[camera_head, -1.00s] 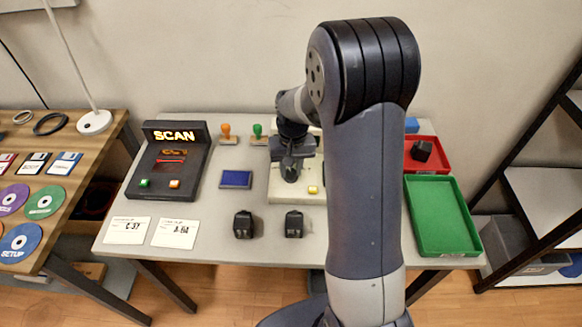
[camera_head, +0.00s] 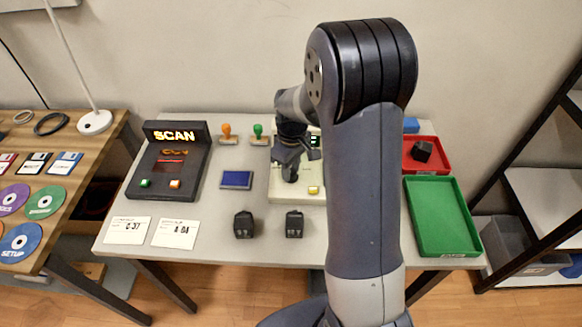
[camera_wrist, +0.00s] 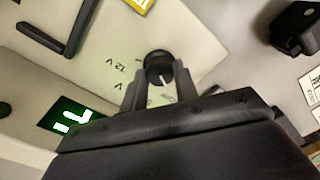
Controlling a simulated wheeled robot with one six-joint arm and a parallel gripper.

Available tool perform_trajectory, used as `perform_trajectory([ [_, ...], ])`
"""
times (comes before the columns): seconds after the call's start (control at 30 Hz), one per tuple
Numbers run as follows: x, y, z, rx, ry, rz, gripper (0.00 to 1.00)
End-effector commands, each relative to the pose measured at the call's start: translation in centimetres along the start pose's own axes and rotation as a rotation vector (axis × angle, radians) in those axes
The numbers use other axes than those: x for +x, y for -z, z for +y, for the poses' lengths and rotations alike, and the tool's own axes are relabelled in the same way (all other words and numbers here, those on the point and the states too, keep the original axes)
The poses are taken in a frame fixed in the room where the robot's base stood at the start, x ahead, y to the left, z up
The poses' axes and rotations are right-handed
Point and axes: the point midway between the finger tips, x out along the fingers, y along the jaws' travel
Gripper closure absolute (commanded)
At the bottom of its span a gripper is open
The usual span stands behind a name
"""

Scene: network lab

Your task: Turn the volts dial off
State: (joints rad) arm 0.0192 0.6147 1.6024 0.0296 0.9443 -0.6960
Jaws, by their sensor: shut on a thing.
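The volts dial (camera_wrist: 157,66) is a dark round knob with a pale pointer line, on a cream panel (camera_wrist: 205,50). Marks reading "12 V" and "V" are printed beside it. In the wrist view my gripper (camera_wrist: 160,82) has its two fingers on either side of the dial, shut on it. In the head view my gripper (camera_head: 290,172) reaches down onto the cream device (camera_head: 283,194), and hides the dial. A display with lit green-white digits (camera_wrist: 70,120) shows on the panel; only its edge (camera_head: 315,141) shows in the head view.
A yellow button (camera_head: 313,190) is on the device's front. A blue pad (camera_head: 237,179) and the SCAN box (camera_head: 168,165) stand to the left. Two black blocks (camera_head: 244,225) (camera_head: 294,224) lie in front. Green (camera_head: 443,250) and red (camera_head: 437,168) trays are at right.

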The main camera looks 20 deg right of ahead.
Motion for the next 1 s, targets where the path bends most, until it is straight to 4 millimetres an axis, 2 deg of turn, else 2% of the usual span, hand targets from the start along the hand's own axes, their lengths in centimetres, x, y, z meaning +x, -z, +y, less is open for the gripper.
perform_trajectory([
  [0.6,-0.06,0.05,0.02,-0.039,-0.001,0.0,0.94],
  [0.63,-0.06,0.05,0.02,-0.039,-0.001,0.0,0.69],
  [0.87,-0.03,0.03,0.01,-0.038,0.0,0.0,0.5],
  [1.0,-0.02,0.02,0.0,-0.038,0.0,-0.001,0.5],
])
